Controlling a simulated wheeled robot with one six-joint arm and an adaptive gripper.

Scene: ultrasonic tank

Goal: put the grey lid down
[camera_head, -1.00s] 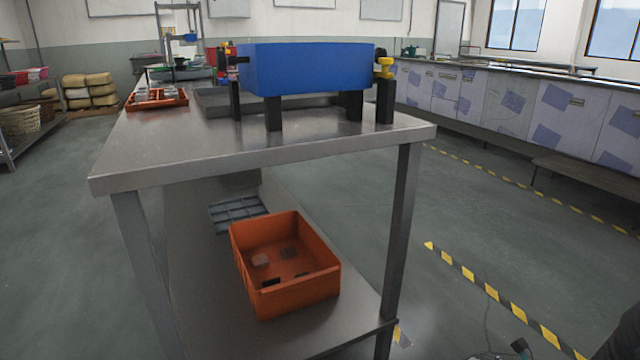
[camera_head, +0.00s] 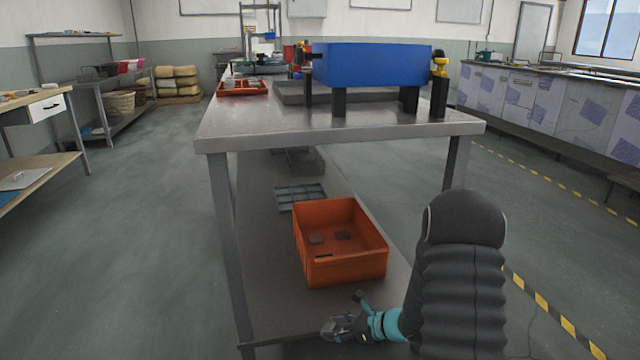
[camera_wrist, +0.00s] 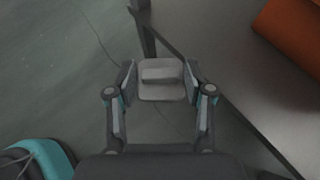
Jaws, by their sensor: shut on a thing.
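My gripper (camera_wrist: 159,82) is shut on the grey lid (camera_wrist: 160,92), a small squarish piece with a raised bar across it, held between the two finger pads in the wrist view. In the head view my gripper (camera_head: 342,327) is low at the near end of the steel table's lower shelf (camera_head: 262,250), in front of the orange crate. The lid is too small to make out clearly there. In the wrist view the lid appears over the floor, close to the shelf edge and a table leg; its height cannot be told.
The orange crate (camera_head: 372,268) with a few small dark pieces stands on the lower shelf, with a grey gridded tray (camera_head: 300,196) behind it. A blue tank (camera_head: 370,66) stands above on the tabletop (camera_head: 330,133). A bench (camera_head: 40,173) is at left. Floor (camera_head: 150,240) between is clear.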

